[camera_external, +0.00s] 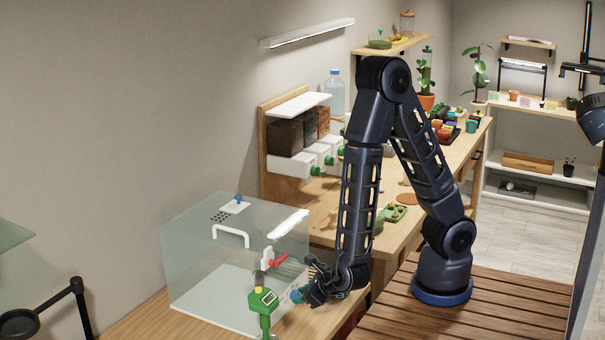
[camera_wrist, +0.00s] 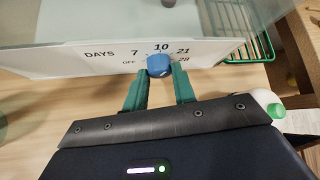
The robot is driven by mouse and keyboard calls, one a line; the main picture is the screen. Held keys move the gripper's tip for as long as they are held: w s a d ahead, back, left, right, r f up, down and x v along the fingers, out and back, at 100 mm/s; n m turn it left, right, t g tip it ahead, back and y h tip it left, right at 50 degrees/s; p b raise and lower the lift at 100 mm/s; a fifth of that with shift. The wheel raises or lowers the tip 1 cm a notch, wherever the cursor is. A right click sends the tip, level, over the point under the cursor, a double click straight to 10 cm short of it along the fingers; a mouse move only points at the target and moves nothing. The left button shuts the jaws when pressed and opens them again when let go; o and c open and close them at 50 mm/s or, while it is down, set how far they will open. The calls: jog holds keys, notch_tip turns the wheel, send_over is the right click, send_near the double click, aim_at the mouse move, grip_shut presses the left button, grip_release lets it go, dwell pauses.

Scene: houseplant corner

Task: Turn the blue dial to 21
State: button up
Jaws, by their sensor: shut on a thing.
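The blue dial (camera_wrist: 159,66) sits on a white front strip (camera_wrist: 100,57) marked DAYS, OFF, 7, 10, 21 and 28. The 10 is just above the dial, and 21 is up and to its right. My gripper (camera_wrist: 158,76) has its green fingers on either side of the dial and is shut on it. The dial's pointer is too small to read for certain. In the external view the dial (camera_external: 296,296) is at the lower front of the clear case (camera_external: 205,260), with my gripper (camera_external: 306,293) against it, partly hiding it.
A red-handled valve (camera_external: 277,261) is just above. In the wrist view, a green wire basket (camera_wrist: 245,50) and a white bottle with a green cap (camera_wrist: 272,105) are at the right.

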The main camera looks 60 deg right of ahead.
dwell(0.3)
jog(key=o, duration=1)
jog(key=v, duration=1)
jog(key=shift+s+r, duration=0.2)
jog(key=shift+s, duration=0.15)
